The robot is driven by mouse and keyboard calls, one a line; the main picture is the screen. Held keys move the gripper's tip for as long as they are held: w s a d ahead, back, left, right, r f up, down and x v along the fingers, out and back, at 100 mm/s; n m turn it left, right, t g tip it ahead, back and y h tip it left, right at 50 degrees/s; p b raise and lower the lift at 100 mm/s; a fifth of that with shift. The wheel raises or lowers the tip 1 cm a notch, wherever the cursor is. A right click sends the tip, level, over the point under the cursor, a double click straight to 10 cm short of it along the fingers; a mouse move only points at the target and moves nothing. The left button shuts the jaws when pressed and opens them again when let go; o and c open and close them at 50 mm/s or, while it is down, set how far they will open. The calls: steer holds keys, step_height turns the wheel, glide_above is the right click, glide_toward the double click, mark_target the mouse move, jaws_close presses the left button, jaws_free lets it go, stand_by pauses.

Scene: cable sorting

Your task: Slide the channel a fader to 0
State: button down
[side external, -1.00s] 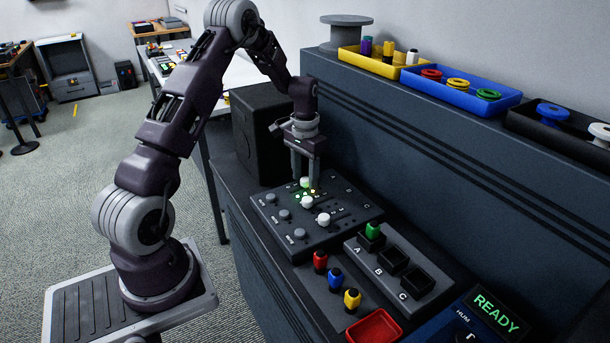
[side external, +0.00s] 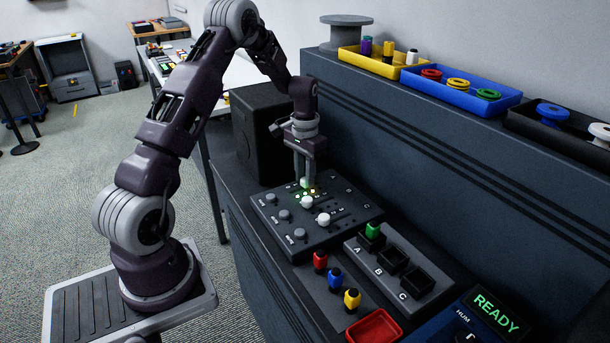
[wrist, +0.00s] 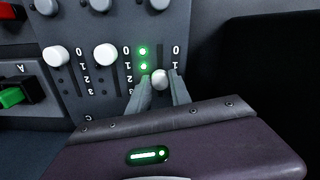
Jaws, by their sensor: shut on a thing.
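The channel A fader has a white round knob (side external: 305,183) on the far end of the dark mixer panel (side external: 345,196). In the wrist view the knob (wrist: 160,77) sits below the 0 mark, around the 1 or a little past it. My gripper (wrist: 159,84) is shut on this knob, with one finger on each side; the fingers hide the lower part of its scale. In the side view my gripper (side external: 304,176) points straight down at the panel. Green lights (wrist: 143,58) glow beside the fader.
Two other white fader knobs (side external: 307,202) (side external: 323,219) stand close by on the panel. Grey rotary knobs (side external: 284,215) line its front. A black speaker box (side external: 262,125) stands behind my gripper. A block with sockets (side external: 405,266) lies to the right.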

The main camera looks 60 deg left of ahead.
mark_target(291, 192)
stand_by(0.7)
steer(key=shift+s, duration=2.2)
steer(key=c, duration=1.2)
jaws_free()
steer(key=shift+o, duration=0.2)
steer(key=shift+r, duration=0.15)
step_height(291, 192, up, 7)
